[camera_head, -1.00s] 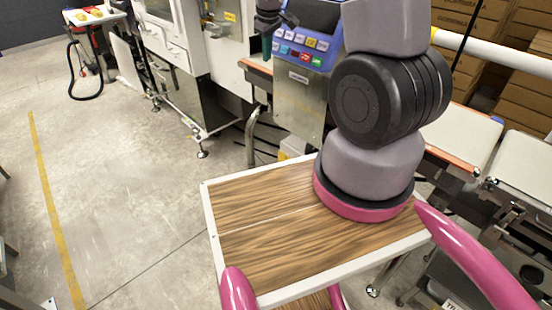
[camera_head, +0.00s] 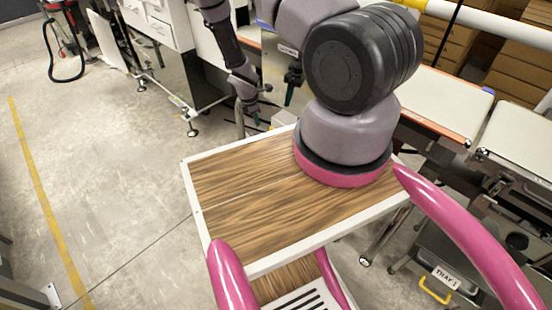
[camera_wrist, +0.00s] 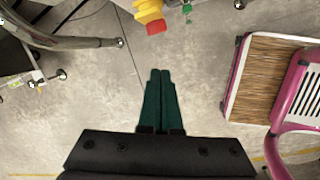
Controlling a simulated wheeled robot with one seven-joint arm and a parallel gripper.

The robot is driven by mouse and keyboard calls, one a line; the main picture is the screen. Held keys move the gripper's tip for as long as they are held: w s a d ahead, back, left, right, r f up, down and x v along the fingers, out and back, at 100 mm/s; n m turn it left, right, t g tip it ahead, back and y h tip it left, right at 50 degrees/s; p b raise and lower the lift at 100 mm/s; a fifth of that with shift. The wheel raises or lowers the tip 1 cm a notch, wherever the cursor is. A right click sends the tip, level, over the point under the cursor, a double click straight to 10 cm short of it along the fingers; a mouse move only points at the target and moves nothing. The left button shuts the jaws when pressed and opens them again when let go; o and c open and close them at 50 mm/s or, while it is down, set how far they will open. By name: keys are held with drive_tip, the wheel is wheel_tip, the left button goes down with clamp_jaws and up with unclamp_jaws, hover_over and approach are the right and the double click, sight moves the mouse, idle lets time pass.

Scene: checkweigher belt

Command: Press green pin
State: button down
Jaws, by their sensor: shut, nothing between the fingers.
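A small green part (camera_wrist: 187,8), which looks like the green pin, shows at the top edge of the wrist view, only partly in frame. It is just right of a yellow piece with a red end (camera_wrist: 151,16). My gripper (camera_wrist: 160,72) has its two dark green fingers together and empty, pointing toward the top of the wrist view, below and apart from the green part. In the head view, my gripper (camera_head: 254,117) hangs low beside the steel machine, fingers pointing down.
A curved metal tube (camera_wrist: 85,42) and machine legs are at the left of the wrist view. A conveyor belt section (camera_head: 446,105) is at the right of the head view.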

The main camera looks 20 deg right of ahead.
drive_tip(key=s+d+f+n, duration=0.1)
drive_tip(key=s+f+n, duration=0.3)
drive_tip(key=f, duration=0.9)
drive_tip(key=s, duration=0.3)
drive_tip(key=shift+d+n+g, duration=0.3)
drive_tip(key=shift+d+g, duration=0.05)
drive_tip(key=shift+g, duration=0.05)
drive_tip(key=w+d+f, duration=0.2)
drive_tip(key=d+f, duration=0.4)
drive_tip(key=f, duration=0.3)
drive_tip(key=shift+w, duration=0.2)
